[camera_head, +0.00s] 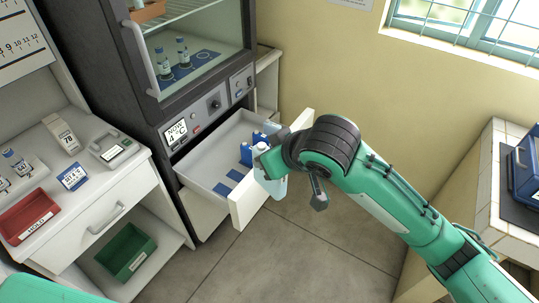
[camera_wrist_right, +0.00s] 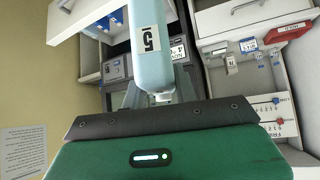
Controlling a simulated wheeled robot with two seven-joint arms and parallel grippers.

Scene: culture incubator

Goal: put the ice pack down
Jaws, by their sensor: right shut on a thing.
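A light blue ice pack (camera_head: 272,183) is held by my right gripper (camera_head: 268,155) at the front panel of the open white drawer (camera_head: 245,212). I cannot tell whether the pack touches the drawer. In the drawer, blue packs (camera_head: 247,153) stand at the right and dark blue marks (camera_head: 222,188) lie on the floor. My left gripper is out of view.
Above the drawer is a glass-fronted incubator (camera_head: 195,55) with vials inside. A white bench (camera_head: 85,195) at left holds a red tray (camera_head: 28,215), and a green bin (camera_head: 125,252) sits below. Grey floor (camera_head: 290,255) is clear.

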